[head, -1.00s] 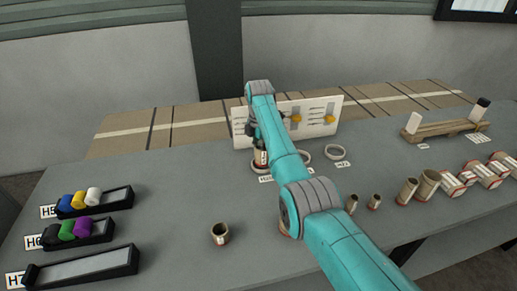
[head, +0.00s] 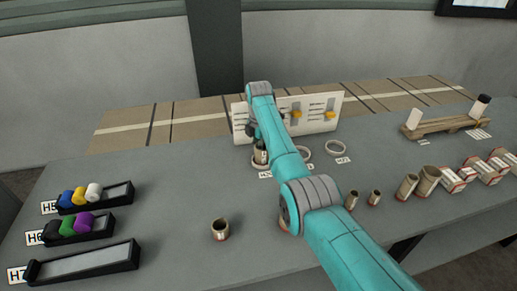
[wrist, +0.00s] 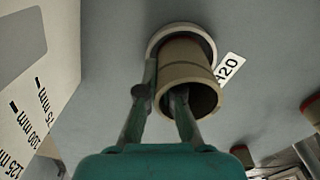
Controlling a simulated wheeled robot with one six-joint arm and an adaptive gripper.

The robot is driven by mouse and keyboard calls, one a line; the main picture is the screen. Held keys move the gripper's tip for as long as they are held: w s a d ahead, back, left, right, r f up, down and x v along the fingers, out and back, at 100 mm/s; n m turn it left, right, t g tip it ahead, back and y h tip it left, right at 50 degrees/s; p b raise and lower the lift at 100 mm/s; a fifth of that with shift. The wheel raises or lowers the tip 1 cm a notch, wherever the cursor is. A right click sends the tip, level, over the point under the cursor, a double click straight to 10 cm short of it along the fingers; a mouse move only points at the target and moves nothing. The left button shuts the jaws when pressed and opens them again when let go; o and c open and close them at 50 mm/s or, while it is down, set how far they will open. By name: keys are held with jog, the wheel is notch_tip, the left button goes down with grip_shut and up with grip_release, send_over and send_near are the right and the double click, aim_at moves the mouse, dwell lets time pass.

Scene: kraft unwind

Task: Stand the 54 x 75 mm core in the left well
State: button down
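The kraft-brown core (head: 260,154) is upright at the left white ring well (head: 254,164), at the back middle of the table. In the wrist view the core (wrist: 190,72) stands within the outline of the white ring (wrist: 157,38). Its base is hidden, so I cannot tell whether it rests on the bottom. My gripper (wrist: 164,92) straddles the core's wall, one finger outside and one in the open mouth, and appears shut on it. In the head view my arm partly hides the gripper.
A white panel with yellow sliders (head: 330,114) stands close behind. Several loose cores (head: 408,184) stand at right, one (head: 220,229) in front. Black trays (head: 82,264) are at left. The table's middle left is clear.

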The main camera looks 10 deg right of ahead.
jog(key=shift+f, duration=0.15)
jog(key=c, duration=1.2)
grip_release()
jog(key=shift+c, duration=0.2)
notch_tip(320, 180, up, 12)
jog(key=shift+s, duration=0.1)
